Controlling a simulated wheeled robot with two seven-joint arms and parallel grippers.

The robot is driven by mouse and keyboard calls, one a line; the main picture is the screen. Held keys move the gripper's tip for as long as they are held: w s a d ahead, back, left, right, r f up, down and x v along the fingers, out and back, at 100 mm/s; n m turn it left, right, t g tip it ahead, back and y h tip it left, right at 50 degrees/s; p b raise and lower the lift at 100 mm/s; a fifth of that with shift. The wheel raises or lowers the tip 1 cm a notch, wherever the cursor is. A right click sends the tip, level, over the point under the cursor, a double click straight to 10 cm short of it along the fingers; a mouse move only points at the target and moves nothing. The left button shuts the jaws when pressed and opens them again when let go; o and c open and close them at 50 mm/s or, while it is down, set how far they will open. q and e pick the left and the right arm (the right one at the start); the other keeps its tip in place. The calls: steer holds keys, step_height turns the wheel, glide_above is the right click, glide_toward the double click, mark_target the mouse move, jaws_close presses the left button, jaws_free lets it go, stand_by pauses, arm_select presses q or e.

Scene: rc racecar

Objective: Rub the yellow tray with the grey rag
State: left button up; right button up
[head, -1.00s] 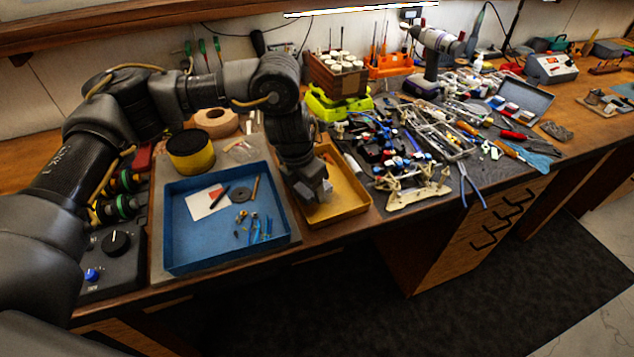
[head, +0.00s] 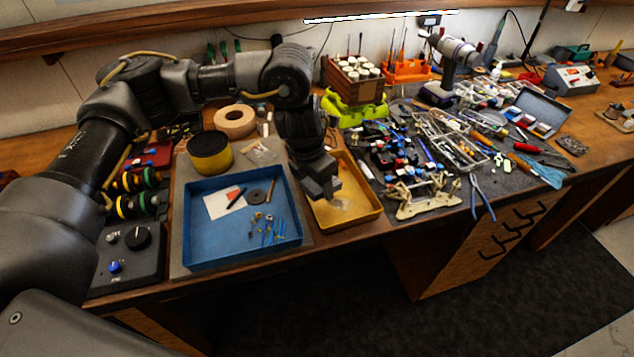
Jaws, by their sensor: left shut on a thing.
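The yellow tray (head: 358,216) lies on the bench, right beside the blue tray. My left gripper (head: 324,188) reaches down over its left-middle part. It is shut on a small grey thing that looks like the grey rag; the gripper and its dark colour hide most of it, and I cannot tell if it touches the tray floor. The tray floor shows pale marks near the gripper. My right gripper is not in view.
The blue tray (head: 190,262) holds a paper, a disc and small parts. A yellow-black tin (head: 210,155) and tape roll (head: 235,121) stand behind it. A wooden box of white-capped bottles (head: 350,90) stands behind the yellow tray. Tools crowd the bench to the right.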

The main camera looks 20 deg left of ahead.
arm_select(q)
steer(key=shift+p+v, duration=0.55)
steer(key=shift+v, duration=0.55)
steer(key=shift+w+d+r, duration=0.1)
steer(key=shift+w, duration=0.1)
steer(key=shift+w+p+v, duration=0.2)
steer(key=shift+p+v, duration=1.05)
steer(key=shift+v, duration=0.2)
steer(key=shift+d, duration=0.2)
